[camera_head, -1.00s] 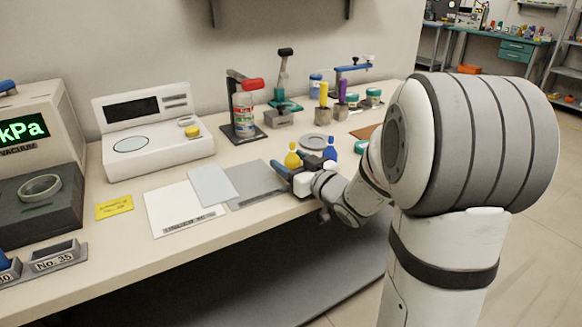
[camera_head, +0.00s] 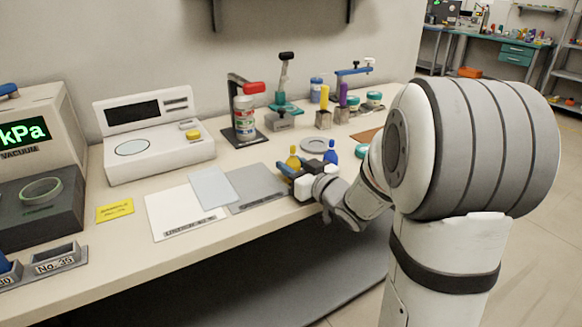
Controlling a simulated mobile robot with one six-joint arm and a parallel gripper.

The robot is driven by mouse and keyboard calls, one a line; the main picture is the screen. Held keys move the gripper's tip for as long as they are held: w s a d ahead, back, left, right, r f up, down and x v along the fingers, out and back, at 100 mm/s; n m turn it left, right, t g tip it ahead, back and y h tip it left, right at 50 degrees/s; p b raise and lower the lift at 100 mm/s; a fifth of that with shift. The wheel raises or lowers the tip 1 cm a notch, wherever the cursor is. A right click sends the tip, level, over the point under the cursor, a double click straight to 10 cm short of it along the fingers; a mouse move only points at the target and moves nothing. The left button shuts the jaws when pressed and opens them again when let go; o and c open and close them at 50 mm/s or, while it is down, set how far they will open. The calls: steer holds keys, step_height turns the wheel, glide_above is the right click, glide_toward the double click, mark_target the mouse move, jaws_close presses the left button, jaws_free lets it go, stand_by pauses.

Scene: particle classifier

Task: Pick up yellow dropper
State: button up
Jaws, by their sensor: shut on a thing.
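The yellow dropper (camera_head: 293,157) is a small bottle with a narrow top, upright at the front of the bench. My gripper (camera_head: 296,166) reaches in from the right and is shut on it. A blue finger shows at its left and a dark finger at its right. The dropper's lower part is hidden by the gripper, so I cannot tell whether its base touches the bench.
A blue dropper (camera_head: 331,152) stands close to the right of my gripper. A round grey dish (camera_head: 318,145) lies just behind. A grey mat (camera_head: 258,186) and white sheet (camera_head: 180,212) lie to the left. A clamp stand (camera_head: 284,105) stands further back.

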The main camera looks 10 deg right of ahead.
steer(key=shift+r, duration=0.25)
steer(key=shift+r+p, duration=0.15)
steer(key=shift+p, duration=0.2)
steer(key=p+v, duration=0.1)
steer(key=v, duration=0.9)
steer(key=shift+s+d+p, duration=0.1)
steer(key=shift+d+p, duration=0.05)
steer(key=shift+p, duration=0.2)
steer(key=b+v, duration=0.7)
steer(key=shift+s, duration=0.2)
steer(key=shift+s+d, duration=0.1)
steer(key=shift+s, duration=0.05)
